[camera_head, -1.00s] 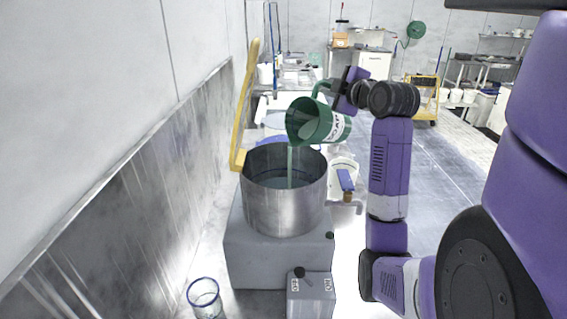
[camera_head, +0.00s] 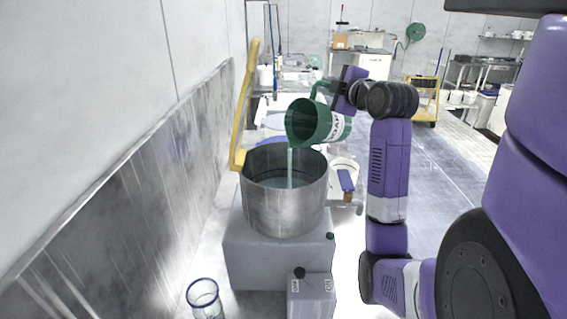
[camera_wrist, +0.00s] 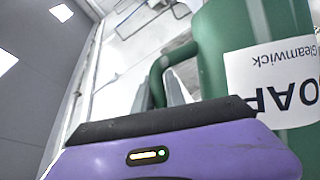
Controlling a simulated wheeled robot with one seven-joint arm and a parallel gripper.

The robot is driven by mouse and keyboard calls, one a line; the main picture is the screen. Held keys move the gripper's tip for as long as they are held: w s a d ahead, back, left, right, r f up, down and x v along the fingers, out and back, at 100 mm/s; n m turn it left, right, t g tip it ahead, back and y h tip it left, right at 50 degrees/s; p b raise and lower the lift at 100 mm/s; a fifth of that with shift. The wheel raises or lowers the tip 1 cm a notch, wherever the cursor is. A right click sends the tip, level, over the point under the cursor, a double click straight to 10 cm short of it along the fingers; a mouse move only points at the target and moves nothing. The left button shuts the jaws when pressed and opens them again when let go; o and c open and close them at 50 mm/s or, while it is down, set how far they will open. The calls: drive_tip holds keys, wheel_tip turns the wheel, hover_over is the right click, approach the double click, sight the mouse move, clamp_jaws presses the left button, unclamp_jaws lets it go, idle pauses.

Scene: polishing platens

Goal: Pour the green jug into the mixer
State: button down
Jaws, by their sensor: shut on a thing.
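The green jug (camera_head: 327,124) is tilted, its mouth facing left over the mixer. A thin pale stream (camera_head: 290,166) falls from its lip into the mixer's steel bowl (camera_head: 286,208), where liquid shows inside. The bowl stands on a grey base (camera_head: 262,250) with a yellow upright arm behind it. My gripper (camera_head: 332,90) is shut on the jug's handle, to the right of and above the bowl. In the wrist view the jug (camera_wrist: 212,60) fills the right side, with a white label and its handle (camera_wrist: 160,70) close to the gripper. The jug's inside is mostly dark.
A clear container with a blue rim (camera_head: 204,297) stands at the lower left. A white bucket (camera_head: 342,172) with a blue-and-brown tool across it is right of the bowl. A metal-clad wall (camera_head: 130,210) runs along the left. The floor at the right is open, with a yellow cart (camera_head: 424,100) farther back.

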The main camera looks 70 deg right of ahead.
drive_tip(key=shift+w+a+r+n+h+b, duration=0.2)
drive_tip(key=shift+w+a+r+n, duration=0.2)
drive_tip(key=shift+a, duration=0.2)
drive_tip(key=shift+w+a+r+n+h+b, duration=0.15)
drive_tip(key=shift+w+a+r+n, duration=0.2)
drive_tip(key=shift+a, duration=0.2)
drive_tip(key=shift+w+a+r+n+h+b, duration=0.1)
drive_tip(key=shift+w+a+r+n+b, duration=0.15)
drive_tip(key=shift+a+r, duration=0.3)
idle(1.3)
drive_tip(key=shift+w+a+r+n+t+h+b, duration=0.15)
drive_tip(key=shift+w+a+r+n+h+b, duration=0.1)
drive_tip(key=shift+w+a+r+n, duration=0.25)
drive_tip(key=shift+w+a+r+n+t+h+b, duration=0.1)
drive_tip(key=shift+w+a+r+n+t+b, duration=0.15)
drive_tip(key=shift+a, duration=0.4)
idle(0.6)
